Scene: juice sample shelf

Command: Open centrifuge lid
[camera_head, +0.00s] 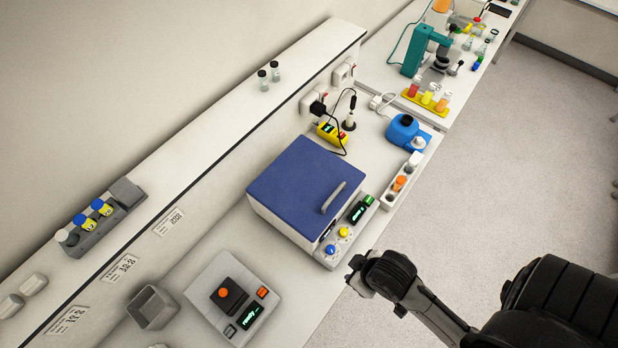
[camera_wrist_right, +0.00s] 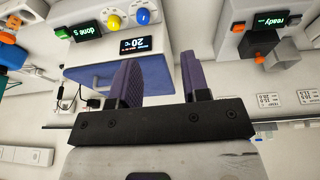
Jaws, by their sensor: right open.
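The centrifuge (camera_head: 284,225) is a white box on the bench with a flat blue lid (camera_head: 296,180), which is down. A grey bar handle (camera_head: 333,198) sits on the lid near its front edge. The front panel carries blue and yellow knobs and a green display. My right gripper (camera_head: 356,272) is just off the front of the centrifuge, near the bench edge, apart from the handle. In the right wrist view, its open, empty fingers (camera_wrist_right: 160,68) show with the blue lid (camera_wrist_right: 152,82) behind them. My left gripper is not in view.
A long shelf (camera_head: 215,128) runs behind. The floor in front is clear.

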